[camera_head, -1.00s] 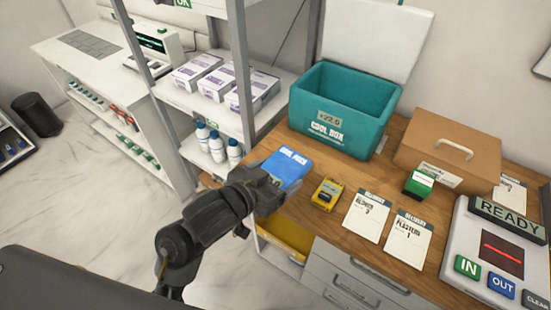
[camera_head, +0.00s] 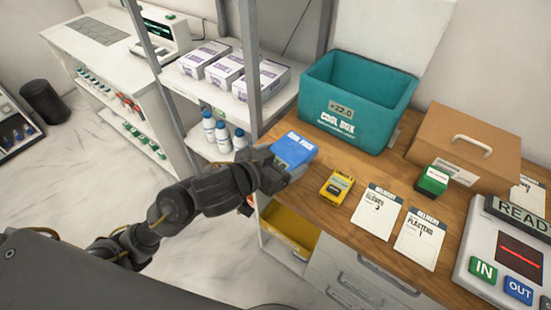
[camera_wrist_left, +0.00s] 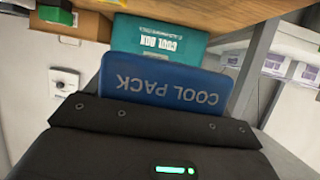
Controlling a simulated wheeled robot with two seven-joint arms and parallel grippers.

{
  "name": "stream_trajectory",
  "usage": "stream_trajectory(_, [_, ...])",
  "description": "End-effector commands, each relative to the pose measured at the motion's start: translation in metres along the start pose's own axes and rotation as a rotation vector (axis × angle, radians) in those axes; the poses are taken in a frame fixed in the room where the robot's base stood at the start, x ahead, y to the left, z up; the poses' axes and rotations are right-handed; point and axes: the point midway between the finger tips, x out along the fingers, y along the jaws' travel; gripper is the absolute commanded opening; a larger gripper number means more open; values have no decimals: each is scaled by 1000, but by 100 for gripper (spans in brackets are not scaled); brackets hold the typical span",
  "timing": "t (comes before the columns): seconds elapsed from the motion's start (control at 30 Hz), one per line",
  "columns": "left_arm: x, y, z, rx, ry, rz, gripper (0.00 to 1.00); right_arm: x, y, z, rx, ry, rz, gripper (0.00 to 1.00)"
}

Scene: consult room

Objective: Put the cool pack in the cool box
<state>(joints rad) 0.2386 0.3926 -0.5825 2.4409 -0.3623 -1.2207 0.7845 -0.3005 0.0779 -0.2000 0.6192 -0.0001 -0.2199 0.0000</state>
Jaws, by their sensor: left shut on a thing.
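The cool pack (camera_head: 293,148) is a blue block with white lettering. My left gripper (camera_head: 272,168) is shut on its near end, at the left edge of the wooden counter. In the left wrist view the cool pack (camera_wrist_left: 165,82) sticks out from the gripper (camera_wrist_left: 160,115), with the cool box (camera_wrist_left: 158,40) beyond it. The cool box (camera_head: 345,128) is a teal open-topped box at the back of the counter, its display reading +22.0. My right gripper is not in view.
A READY panel (camera_head: 505,255) is at right. A shelf post (camera_head: 250,70) rises left of the cool box.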

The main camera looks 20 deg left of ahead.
Motion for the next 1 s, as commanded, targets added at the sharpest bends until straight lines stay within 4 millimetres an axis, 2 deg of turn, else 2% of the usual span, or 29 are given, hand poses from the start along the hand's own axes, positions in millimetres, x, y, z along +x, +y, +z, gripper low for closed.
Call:
stream_trajectory(0.1, [22, -26, 2, 0, -2, -3, 46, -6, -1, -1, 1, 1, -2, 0])
stream_trajectory(0.2, [41, -44, 12, -3, -1, -1, 46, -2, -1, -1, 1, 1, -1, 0])
stream_trajectory(0.4, [67, -62, 34, -2, 1, 1, 46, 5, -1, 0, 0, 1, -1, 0])
stream_trajectory(0.73, [77, -70, 42, -1, 3, 3, 46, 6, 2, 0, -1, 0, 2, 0])
stream_trajectory(0.83, [87, -77, 51, -2, 1, 1, 46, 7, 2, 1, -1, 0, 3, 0])
stream_trajectory(1.0, [94, -76, 68, -4, 1, 3, 46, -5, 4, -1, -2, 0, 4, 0])
